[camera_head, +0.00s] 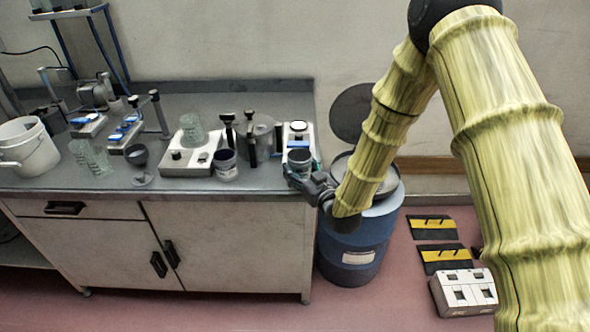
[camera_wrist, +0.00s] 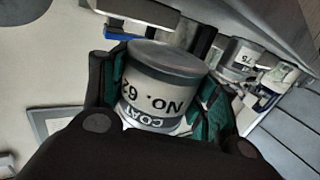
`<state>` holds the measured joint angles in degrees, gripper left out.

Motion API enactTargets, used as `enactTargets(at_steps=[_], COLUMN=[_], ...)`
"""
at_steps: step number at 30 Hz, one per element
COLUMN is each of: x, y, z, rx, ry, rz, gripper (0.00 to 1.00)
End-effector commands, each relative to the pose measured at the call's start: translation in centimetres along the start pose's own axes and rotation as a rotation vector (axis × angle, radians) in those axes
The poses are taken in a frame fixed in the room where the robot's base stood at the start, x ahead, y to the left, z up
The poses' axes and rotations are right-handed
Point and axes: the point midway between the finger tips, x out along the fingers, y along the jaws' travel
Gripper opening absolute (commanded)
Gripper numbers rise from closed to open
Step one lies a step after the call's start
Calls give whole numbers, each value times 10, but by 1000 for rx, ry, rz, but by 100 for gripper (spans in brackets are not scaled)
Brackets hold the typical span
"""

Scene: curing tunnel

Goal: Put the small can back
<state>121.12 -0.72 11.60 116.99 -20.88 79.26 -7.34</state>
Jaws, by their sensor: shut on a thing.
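A small grey can (camera_head: 299,158) with a pale label stands out at the right end of the counter, in front of a white device with a round top (camera_head: 298,129). The can (camera_wrist: 162,82) fills the middle of the wrist view; its label reads "No. 62" and "COAT", upside down in the picture. My gripper (camera_head: 301,172) is shut on the can, with teal finger pads on both sides of it. In the wrist view my gripper (camera_wrist: 163,95) hides the can's lower part. I cannot tell whether the can touches the counter.
Another labelled can (camera_head: 226,166) stands left on the steel counter (camera_head: 265,182); a "75" label shows in the wrist view (camera_wrist: 241,56). A white device with a glass beaker (camera_head: 192,130), a dark cup (camera_head: 136,155) and a white bucket (camera_head: 26,146) are further left. A blue drum (camera_head: 352,235) stands right of the cabinet.

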Motion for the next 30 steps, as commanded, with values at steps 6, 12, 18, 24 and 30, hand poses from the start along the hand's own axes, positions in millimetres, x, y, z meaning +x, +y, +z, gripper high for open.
enactTargets(at_steps=[6, 12, 18, 24, 30], x=[22, 33, 34, 34, 34], y=[0, 0, 0, 0, 0], z=[0, 4, 25, 36, 36], rx=[1, 1, 1, 0, 0], ry=[0, -1, -1, 0, 0], rz=[0, 0, 0, 0, 0], gripper=[32, 32, 32, 32, 32])
